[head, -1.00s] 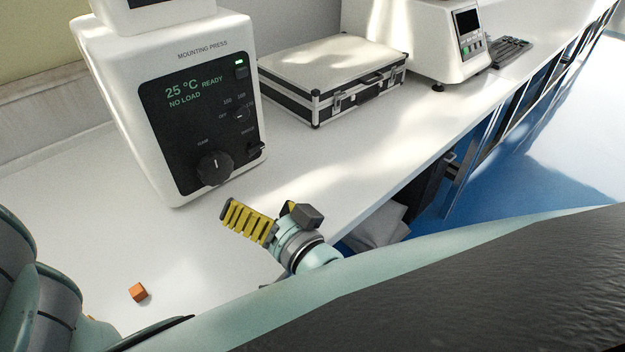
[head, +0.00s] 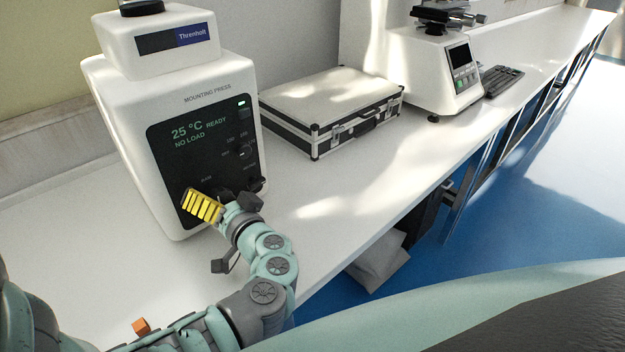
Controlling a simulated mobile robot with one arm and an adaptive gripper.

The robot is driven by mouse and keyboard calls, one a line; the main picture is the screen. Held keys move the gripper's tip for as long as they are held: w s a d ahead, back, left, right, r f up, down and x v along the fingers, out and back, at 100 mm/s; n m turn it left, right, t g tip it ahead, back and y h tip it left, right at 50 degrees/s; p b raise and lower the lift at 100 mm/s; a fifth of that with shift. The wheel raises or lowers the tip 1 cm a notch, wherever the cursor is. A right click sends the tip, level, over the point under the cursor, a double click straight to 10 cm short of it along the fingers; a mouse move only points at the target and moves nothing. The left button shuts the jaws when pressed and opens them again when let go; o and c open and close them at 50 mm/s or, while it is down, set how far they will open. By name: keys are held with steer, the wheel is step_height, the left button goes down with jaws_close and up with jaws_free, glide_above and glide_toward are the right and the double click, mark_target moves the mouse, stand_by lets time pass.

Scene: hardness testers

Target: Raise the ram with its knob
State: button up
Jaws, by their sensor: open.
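The mounting press (head: 115,140) is a white machine on the bench with a black front panel (head: 172,150). Its screen reads 25 °C, READY, NO LOAD. The ram knob sits low on this panel, under the ram label, and is mostly hidden behind my gripper; a dark patch there may be part of it. My gripper (head: 221,197) is open in front of the lower panel, its yellow-padded finger on the left and a dark finger on the right. I cannot tell whether the fingers touch the knob.
A smaller knob (head: 245,152) and a switch (head: 241,103) are on the panel's right side. A silver case (head: 335,100) stands right of the press, with a tester (head: 440,85) and keyboard (head: 500,80) beyond.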

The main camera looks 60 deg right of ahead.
steer(key=shift+c, duration=0.3)
steer(key=c, duration=1.1)
